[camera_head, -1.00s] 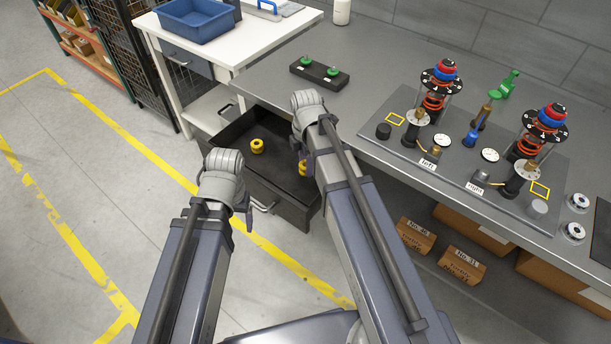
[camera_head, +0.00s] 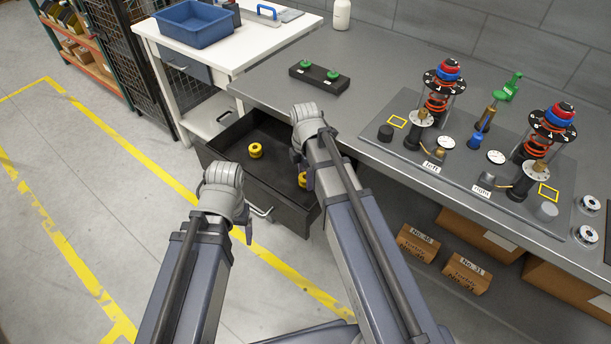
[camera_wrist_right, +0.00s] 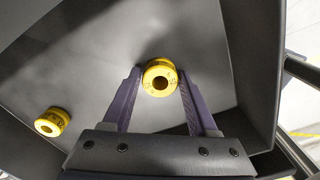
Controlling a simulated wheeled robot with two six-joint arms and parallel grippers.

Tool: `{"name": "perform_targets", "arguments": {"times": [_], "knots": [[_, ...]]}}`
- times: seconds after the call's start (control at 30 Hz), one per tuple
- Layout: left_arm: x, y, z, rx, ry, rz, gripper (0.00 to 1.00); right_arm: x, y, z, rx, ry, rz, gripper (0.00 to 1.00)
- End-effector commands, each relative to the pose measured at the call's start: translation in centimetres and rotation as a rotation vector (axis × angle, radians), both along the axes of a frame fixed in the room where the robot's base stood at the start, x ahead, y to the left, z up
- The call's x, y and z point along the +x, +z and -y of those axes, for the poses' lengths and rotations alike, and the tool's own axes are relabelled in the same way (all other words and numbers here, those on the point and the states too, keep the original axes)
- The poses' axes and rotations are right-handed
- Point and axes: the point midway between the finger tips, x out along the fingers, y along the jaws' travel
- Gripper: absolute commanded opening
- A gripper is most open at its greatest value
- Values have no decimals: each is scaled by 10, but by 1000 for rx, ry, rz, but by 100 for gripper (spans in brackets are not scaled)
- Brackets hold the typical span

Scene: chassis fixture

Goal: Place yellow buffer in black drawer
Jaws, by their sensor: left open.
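The black drawer (camera_head: 275,205) stands pulled out below the bench, and the right wrist view also shows its inside (camera_wrist_right: 95,75). One yellow buffer (camera_head: 255,151) rests on its floor, and it also shows in the right wrist view (camera_wrist_right: 52,121). My right gripper (camera_head: 306,182) reaches down into the drawer. It is shut on a second yellow buffer (camera_wrist_right: 160,77), held between the fingertips low in the drawer. Whether this buffer touches the floor I cannot tell. My left gripper (camera_head: 246,232) is open and empty, outside the drawer at its front left.
A grey fixture plate (camera_head: 455,165) with two spring towers is at the right. A blue bin (camera_head: 195,25) stands on the white table. Cardboard boxes (camera_head: 465,272) lie below the bench.

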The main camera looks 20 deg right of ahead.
Motion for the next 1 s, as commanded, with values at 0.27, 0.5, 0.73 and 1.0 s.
{"name": "perform_targets", "arguments": {"times": [0.27, 0.5, 0.73, 1.0], "knots": [[0, 0, 0, 0, 0, 0, 79, 0, 0, 0, 0, 0, 0, 79], [0, 3, 0, 0, 0, 0, 79, 0, 3, 0, 0, 0, 0, 79], [0, 19, 0, 0, 0, 0, 79, 0, 19, 0, 0, 0, 0, 79], [0, 57, 0, 0, 1, 0, 79, 0, 57, 0, 0, 0, 0, 79]]}}
